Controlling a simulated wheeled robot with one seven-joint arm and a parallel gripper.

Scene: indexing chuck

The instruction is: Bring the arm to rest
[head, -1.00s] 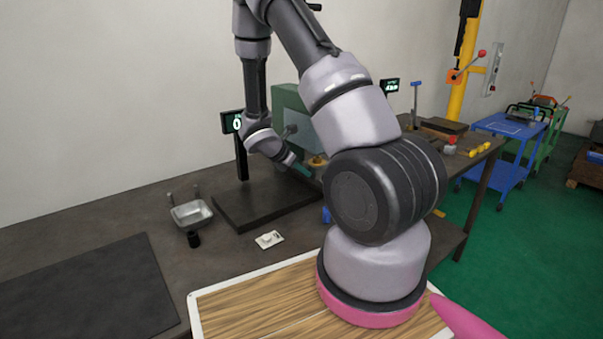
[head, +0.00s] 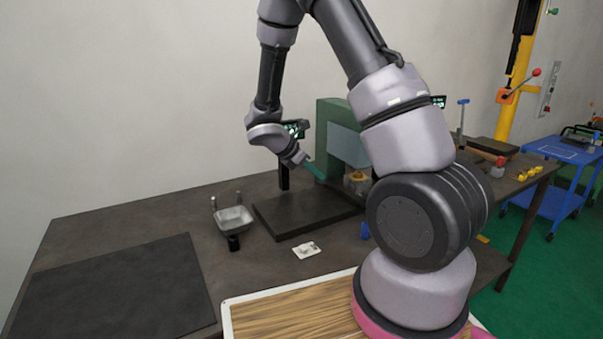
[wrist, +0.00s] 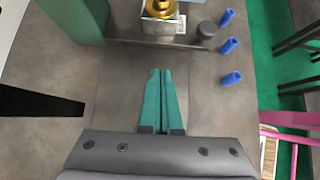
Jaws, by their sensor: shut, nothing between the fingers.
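My gripper (wrist: 160,72) has teal fingers that lie together, shut and empty, in the wrist view. In the head view the gripper (head: 317,171) hangs above the bench in front of the green machine (head: 331,115), left of a brass round piece (head: 356,180). The brass piece also shows at the top edge of the wrist view (wrist: 162,8), on a pale block ahead of the fingertips and apart from them. My arm reaches across the head view and hides part of the machine and bench.
A dark base plate (head: 285,222), a metal tray (head: 233,218) and a small white card (head: 307,250) are on the bench. A black mat (head: 110,290) lies at left. Three blue pegs (wrist: 230,45) stand right of the fingers. Bare bench (wrist: 115,90) surrounds the fingers.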

